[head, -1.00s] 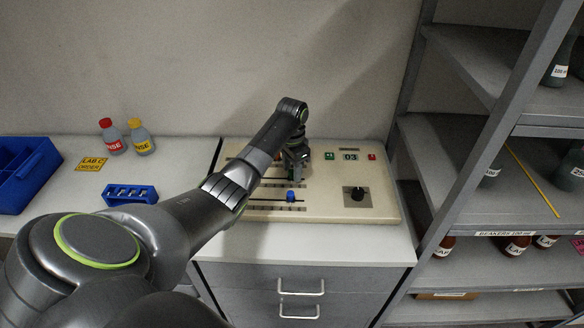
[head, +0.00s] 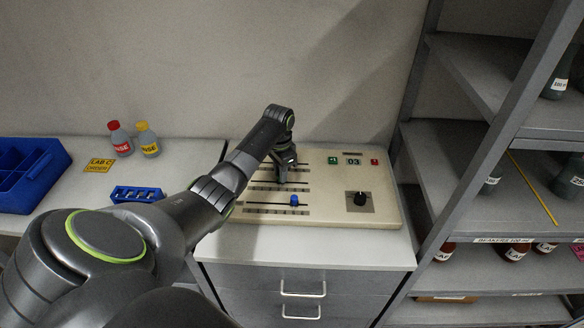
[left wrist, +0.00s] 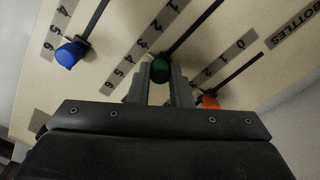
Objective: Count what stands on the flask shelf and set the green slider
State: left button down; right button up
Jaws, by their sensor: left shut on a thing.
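The control panel (head: 330,212) on the counter carries sliders in slots with numbered scales. My left gripper (head: 285,176) is over its left part in the head view. In the left wrist view my left gripper (left wrist: 162,88) is shut on the green slider knob (left wrist: 160,69), one finger on each side. The blue slider knob (left wrist: 70,53) is to its left and the orange one (left wrist: 208,101) to its right. I cannot tell the exact scale mark at the green knob. Grey flasks (head: 571,181) with labels stand on the rack's middle shelf (head: 440,150), partly hidden by a post. My right gripper is out of view.
The panel's display (head: 353,161) reads 03, between a green button (head: 333,160) and a red button (head: 374,162). A black dial (head: 360,198) sits below. Brown bottles (head: 516,252) stand on a lower shelf. A yellow rod (head: 532,188) lies near the flasks. Blue bins (head: 40,172) stand left.

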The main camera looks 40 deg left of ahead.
pick_arm(q)
jog(key=shift+s+a, duration=0.1)
jog(key=shift+a, duration=0.15)
jog(key=c, duration=1.3)
grip_release()
jog(key=shift+d, duration=0.1)
notch_tip(320, 180, up, 17)
jog(key=p, duration=0.4)
jog(key=shift+r, duration=0.2)
